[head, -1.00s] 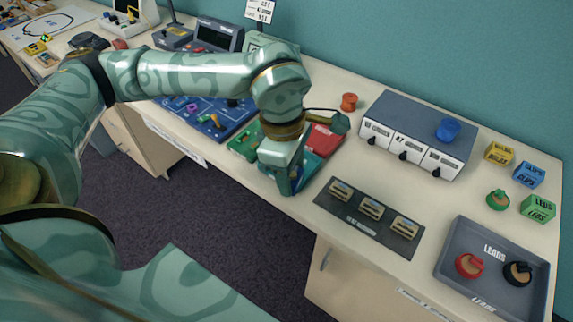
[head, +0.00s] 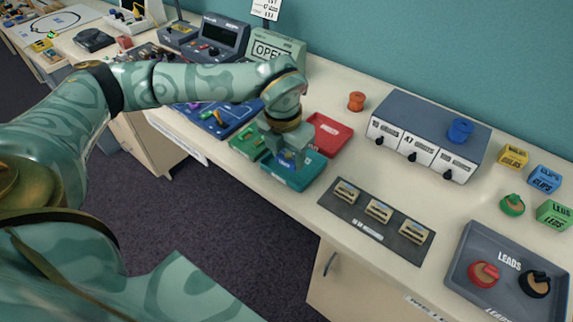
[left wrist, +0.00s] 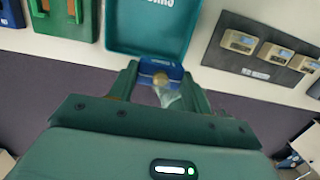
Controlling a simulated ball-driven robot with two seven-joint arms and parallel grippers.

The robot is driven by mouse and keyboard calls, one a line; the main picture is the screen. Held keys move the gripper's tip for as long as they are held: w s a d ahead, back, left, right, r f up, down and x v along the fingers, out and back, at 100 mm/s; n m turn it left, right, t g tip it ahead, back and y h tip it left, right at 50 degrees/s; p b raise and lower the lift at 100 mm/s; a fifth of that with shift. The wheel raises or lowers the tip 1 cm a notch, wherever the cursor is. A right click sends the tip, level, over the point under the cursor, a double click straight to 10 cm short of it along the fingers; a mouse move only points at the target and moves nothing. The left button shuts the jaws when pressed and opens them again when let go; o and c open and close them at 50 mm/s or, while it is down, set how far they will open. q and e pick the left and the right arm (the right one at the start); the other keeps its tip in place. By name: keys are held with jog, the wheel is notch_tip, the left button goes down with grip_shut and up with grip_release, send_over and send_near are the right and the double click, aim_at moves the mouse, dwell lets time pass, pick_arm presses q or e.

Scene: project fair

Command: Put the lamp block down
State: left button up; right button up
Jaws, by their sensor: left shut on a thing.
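My left gripper (head: 288,165) is shut on the lamp block, a small blue block (head: 287,160) mostly hidden by the fingers in the head view. In the left wrist view the blue block (left wrist: 146,76) sits between the fingers (left wrist: 158,78), with a brass-coloured part and a clear bulb on it. The gripper points down over the teal tray (head: 305,180). The tray also shows in the left wrist view (left wrist: 152,30), just beyond the block. I cannot tell whether the block touches the tray. My right gripper is not in view.
A green tray (head: 242,147) and a red tray (head: 330,128) stand beside the teal one. A dark board with several small blocks (head: 345,218) lies to the right, with a grey instrument box (head: 430,115) behind it. A grey leads tray (head: 462,262) is at far right.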

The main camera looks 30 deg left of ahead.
aim_at(287, 173)
pick_arm(q)
jog(key=f, duration=0.1)
jog(key=w+a+f, duration=0.2)
jog(key=shift+f+b, duration=0.35)
jog(key=shift+w+a+f+b, duration=0.15)
jog(key=shift+f+b, duration=0.35)
jog(key=shift+f, duration=1.2)
jog(key=shift+f, duration=0.1)
jog(key=o, duration=1.1)
jog(key=shift+c, duration=0.2)
jog(key=r+p, duration=0.1)
jog(key=r, duration=0.3)
jog(key=s+r+p, duration=0.1)
jog(key=r, duration=0.3)
jog(key=r+p, duration=0.1)
jog(key=r, duration=0.3)
jog(key=shift+s+r, duration=0.1)
jog(key=shift+s, duration=0.15)
